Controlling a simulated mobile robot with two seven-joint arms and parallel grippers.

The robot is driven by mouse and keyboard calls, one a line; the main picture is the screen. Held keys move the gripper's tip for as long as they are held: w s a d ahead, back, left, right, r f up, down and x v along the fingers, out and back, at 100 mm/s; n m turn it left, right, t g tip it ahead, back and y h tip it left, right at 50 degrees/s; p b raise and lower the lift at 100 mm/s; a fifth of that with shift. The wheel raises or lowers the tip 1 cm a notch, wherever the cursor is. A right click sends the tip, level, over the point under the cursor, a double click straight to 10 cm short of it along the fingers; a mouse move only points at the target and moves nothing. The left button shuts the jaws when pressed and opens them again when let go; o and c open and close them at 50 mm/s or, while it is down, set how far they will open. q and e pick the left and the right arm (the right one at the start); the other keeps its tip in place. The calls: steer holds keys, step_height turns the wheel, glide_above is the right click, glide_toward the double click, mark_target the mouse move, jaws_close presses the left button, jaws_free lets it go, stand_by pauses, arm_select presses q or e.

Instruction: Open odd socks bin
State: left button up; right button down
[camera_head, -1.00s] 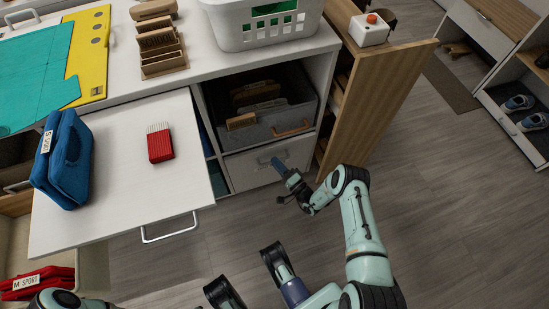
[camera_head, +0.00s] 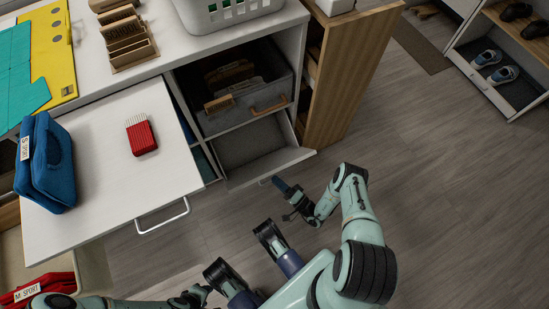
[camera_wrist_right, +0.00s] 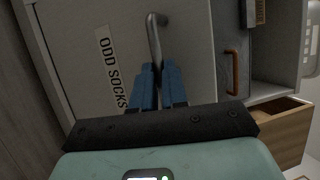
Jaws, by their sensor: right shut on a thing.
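The odd socks bin (camera_head: 252,145) is the lower compartment under the counter. In the head view its front is tipped outward and its grey inside shows, with no socks visible. In the right wrist view its pale front (camera_wrist_right: 75,30) carries the label ODD SOCKS (camera_wrist_right: 110,72) and a grey metal handle (camera_wrist_right: 154,35). My right gripper (camera_head: 276,182) is at the front's outer edge, its blue fingers (camera_wrist_right: 158,82) closed on the handle. My left gripper (camera_head: 197,294) is low in the head view, partly cut off, and its fingers are unclear.
A grey fabric bin (camera_head: 245,105) with a wooden handle sits above. A white pull-out board (camera_head: 110,185) at left holds a blue folded bundle (camera_head: 45,165) and a red brush-like item (camera_head: 141,135). A wooden panel (camera_head: 345,75) stands at right. The floor (camera_head: 440,180) there is clear.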

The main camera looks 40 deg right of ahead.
arm_select(q)
steer(key=shift+s+f, duration=0.35)
steer(key=shift+s, duration=0.25)
arm_select(e)
steer(key=shift+s+f, duration=0.1)
steer(key=shift+f, duration=0.7)
steer(key=c, duration=1.2)
jaws_free()
steer(key=shift+o, duration=0.2)
steer(key=shift+w, duration=0.2)
arm_select(q)
steer(key=shift+w, duration=0.2)
arm_select(e)
steer(key=shift+g, duration=0.3)
steer(key=shift+s, duration=0.1)
arm_select(q)
steer(key=w+r, duration=0.1)
steer(key=w+r+p, duration=0.1)
steer(key=shift+w+d+r+t, duration=0.1)
steer(key=shift+w+d+t, duration=0.05)
steer(key=shift+w+t, duration=0.25)
arm_select(e)
steer(key=v, duration=1.3)
steer(key=shift+s, duration=0.15)
